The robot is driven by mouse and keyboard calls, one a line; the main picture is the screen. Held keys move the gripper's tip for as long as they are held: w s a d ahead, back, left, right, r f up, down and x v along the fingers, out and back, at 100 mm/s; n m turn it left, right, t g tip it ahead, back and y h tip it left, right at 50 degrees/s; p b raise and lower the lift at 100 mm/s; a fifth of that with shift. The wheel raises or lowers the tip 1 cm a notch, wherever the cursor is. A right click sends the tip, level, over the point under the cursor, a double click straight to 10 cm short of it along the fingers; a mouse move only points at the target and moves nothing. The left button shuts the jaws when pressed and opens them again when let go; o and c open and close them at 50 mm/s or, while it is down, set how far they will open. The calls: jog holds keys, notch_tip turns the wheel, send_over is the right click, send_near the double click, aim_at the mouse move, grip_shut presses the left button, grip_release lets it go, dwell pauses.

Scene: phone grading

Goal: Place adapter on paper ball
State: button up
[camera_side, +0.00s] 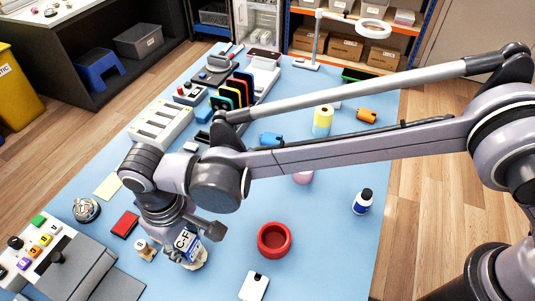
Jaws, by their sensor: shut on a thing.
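My gripper (190,232) is at the lower left of the view, pointing down, and is shut on the adapter (187,243), a small blue and white piece with "C-F" lettering. A crumpled pale paper ball (197,265) shows right below the adapter, partly hidden by it and by my gripper. The adapter overlaps the ball in this view. I cannot tell whether the two touch.
A red bowl (274,240) stands to the right, with a white phone-like slab (254,287) below it. A small wooden stamp-like piece (146,250) and a red box (125,224) are close on the left. The blue table (330,245) is clear further right, around a white bottle (363,202).

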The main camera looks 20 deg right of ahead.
jog(key=shift+f, duration=0.15)
jog(key=o, duration=1)
jog(key=shift+o, duration=0.2)
